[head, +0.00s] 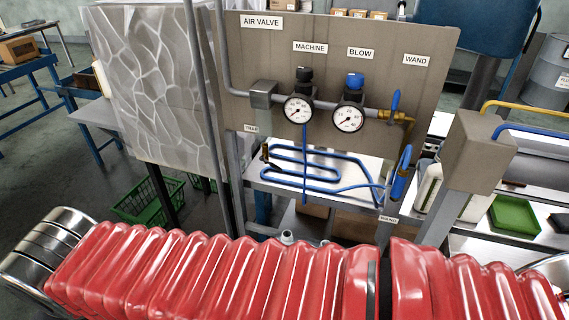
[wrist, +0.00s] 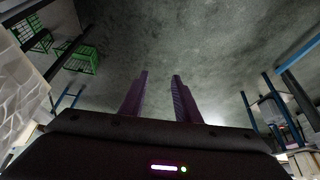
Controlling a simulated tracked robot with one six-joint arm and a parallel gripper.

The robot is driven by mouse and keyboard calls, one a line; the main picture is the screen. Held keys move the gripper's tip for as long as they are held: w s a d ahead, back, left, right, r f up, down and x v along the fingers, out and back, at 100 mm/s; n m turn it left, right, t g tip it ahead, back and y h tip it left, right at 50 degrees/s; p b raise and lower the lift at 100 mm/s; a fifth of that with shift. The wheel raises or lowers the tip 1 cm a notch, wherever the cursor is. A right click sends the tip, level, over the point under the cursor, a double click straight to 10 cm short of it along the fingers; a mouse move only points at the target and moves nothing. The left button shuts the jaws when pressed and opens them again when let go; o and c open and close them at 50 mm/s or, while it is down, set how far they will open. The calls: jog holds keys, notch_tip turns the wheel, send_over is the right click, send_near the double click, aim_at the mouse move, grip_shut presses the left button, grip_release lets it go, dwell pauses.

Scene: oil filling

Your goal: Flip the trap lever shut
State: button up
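A small label (head: 251,128), too small to read for certain but seeming to say TRAP, is on the lower left of the air valve panel. Just below and right of it is a small dark and brass fitting (head: 265,153), which may be the trap lever. It is too small to tell its position. My gripper (wrist: 160,75) shows in the wrist view with its two dark fingers apart and nothing between them. It points toward bare grey floor. The lever does not show in the wrist view, and my gripper does not show in the head view.
The air valve panel (head: 238,60) carries two gauges (head: 298,109), a blue-capped BLOW regulator (head: 354,81) and a blue-handled valve (head: 395,101). A blue hose (head: 318,187) lies coiled on the shelf below. A grey marbled panel (head: 160,90) stands left. Green crates (head: 150,200) are on the floor.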

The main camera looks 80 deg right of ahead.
jog(key=s+d+f+m+g+h, duration=0.25)
jog(key=d+f+g, duration=0.2)
jog(key=d, duration=0.55)
jog(key=m+g+h, duration=0.9)
jog(key=g+h, duration=0.1)
jog(key=h, duration=0.3)
send_near(270, 164)
jog(key=shift+s+d+f+t, duration=0.15)
jog(key=shift+s+f, duration=0.1)
jog(key=shift+s, duration=0.2)
jog(key=shift+s+d+f+t, duration=0.1)
jog(key=shift+s+f, duration=0.1)
jog(key=shift+s, duration=0.25)
jog(key=shift+d, duration=0.1)
jog(key=x, duration=1.3)
jog(key=shift+s+d, duration=0.25)
jog(key=shift+f, duration=0.1)
grip_shut()
